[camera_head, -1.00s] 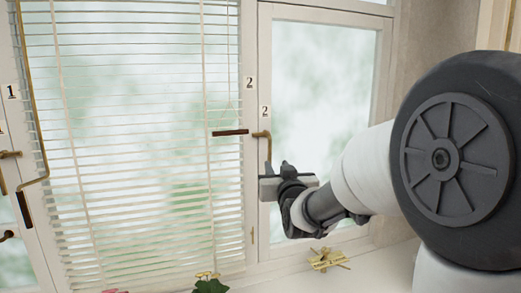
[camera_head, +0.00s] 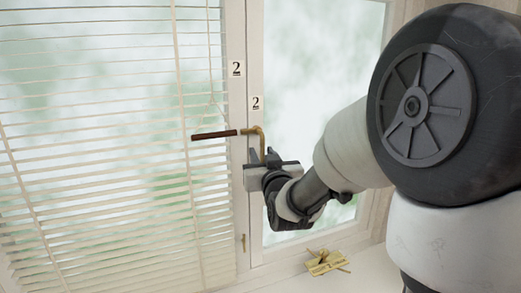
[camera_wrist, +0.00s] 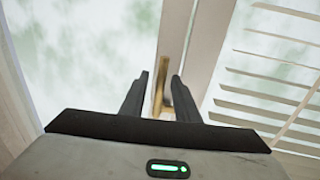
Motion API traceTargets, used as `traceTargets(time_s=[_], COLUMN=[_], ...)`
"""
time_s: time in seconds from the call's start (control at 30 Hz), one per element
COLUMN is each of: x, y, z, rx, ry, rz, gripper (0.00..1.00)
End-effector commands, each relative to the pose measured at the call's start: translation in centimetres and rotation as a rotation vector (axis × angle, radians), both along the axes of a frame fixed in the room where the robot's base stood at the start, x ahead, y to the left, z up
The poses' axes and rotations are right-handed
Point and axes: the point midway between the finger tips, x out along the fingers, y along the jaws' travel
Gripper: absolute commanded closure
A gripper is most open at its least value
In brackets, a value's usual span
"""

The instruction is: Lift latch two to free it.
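The latch by the lower "2" label is a brass L-shaped lever (camera_head: 258,134) on the window frame, its arm hanging down. It also shows in the wrist view as a brass bar (camera_wrist: 160,78). My gripper (camera_head: 261,154) is at the lower end of the lever, with its fingers pointing up. In the wrist view my gripper (camera_wrist: 160,75) is open, with one finger on each side of the brass lever. Whether a finger touches it I cannot tell. The lever's lowest part is hidden behind my gripper in the head view.
A dark brown handle (camera_head: 214,135) sticks out left of the latch, in front of the white blind (camera_head: 100,180). A brass piece (camera_head: 326,262) lies on the sill (camera_head: 290,280) at lower right. The right-hand window pane (camera_head: 320,60) is clear of the blind.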

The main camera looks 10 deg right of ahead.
Motion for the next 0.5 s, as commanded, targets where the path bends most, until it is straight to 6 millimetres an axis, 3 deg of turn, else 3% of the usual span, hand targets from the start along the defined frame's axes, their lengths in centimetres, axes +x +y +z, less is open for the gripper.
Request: traceTargets(time_s=[0.27,0.43,0.5], x=[-0.03,-0.02,-0.02], y=[0.0,0.0,0.0], z=[-0.05,-0.04,-0.04], rx=[0.0,0.0,0.0], ry=[0.001,0.001,0.0], rz=[0.0,0.0,0.0], gripper=[0.71,1.0,1.0])
